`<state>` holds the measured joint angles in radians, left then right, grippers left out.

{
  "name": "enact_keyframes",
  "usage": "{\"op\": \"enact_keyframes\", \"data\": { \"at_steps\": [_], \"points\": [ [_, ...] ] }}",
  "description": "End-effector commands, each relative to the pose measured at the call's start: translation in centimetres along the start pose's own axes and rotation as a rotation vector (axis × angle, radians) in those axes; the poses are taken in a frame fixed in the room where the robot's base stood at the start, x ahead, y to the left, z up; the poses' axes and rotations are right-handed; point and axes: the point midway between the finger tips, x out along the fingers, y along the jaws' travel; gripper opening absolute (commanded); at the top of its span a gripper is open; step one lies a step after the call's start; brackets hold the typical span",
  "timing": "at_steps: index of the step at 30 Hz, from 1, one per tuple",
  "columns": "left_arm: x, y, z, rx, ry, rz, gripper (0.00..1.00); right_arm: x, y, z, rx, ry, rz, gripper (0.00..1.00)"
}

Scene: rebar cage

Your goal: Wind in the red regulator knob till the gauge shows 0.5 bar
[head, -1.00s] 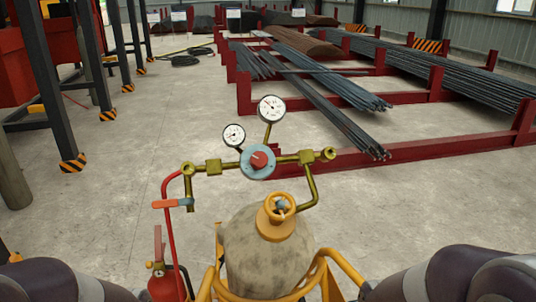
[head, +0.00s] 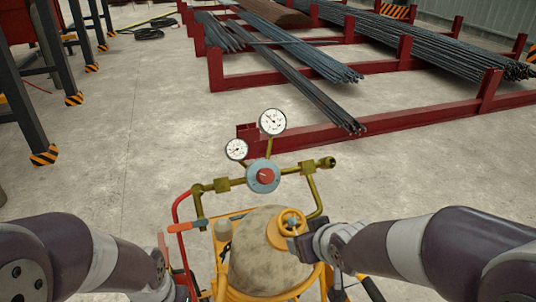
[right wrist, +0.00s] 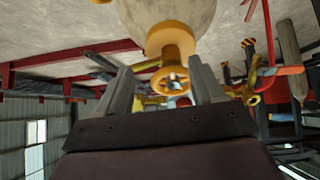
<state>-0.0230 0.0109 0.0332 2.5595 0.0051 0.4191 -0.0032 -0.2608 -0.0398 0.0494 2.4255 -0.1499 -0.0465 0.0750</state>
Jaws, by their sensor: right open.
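The red regulator knob (head: 264,176) sits in the centre of a round blue-grey regulator body (head: 254,186) on a brass pipe assembly. A larger white gauge (head: 272,122) and a smaller one (head: 237,149) stand above it; their readings are too small to tell. My right gripper (head: 300,244) is beside the yellow valve collar (head: 278,232) on the cylinder, below and right of the knob.
The beige cylinder (head: 262,262) stands in a yellow frame below the regulator. A red hose with an orange lever (head: 187,226) is at its left. Red racks with rebar bundles (head: 300,60) lie behind.

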Motion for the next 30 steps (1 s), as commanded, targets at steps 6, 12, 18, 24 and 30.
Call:
{"op": "enact_keyframes", "data": {
  "at_steps": [6,12,18,24,30],
  "points": [
    [-0.8,0.0,-0.1,0.000,-0.001,0.000,0.20,-2.5,-1.8,-9.8,-0.025,0.392,-0.068,0.67],
    [-1.8,0.0,-0.2,0.000,-0.001,0.000,0.20,-0.8,-2.2,-11.7,-0.011,0.427,-0.080,0.67],
    [-4.0,0.0,-0.5,0.000,-0.001,0.000,0.20,4.0,-2.5,-14.0,-0.011,0.425,-0.079,0.67],
    [-5.4,0.0,-0.6,0.000,-0.001,0.000,0.20,7.3,-2.8,-15.5,-0.012,0.428,-0.078,0.67],
    [-5.6,0.0,-0.6,0.000,-0.001,0.000,0.20,8.6,-2.9,-15.8,-0.012,0.429,-0.078,0.67]
  ]
}}
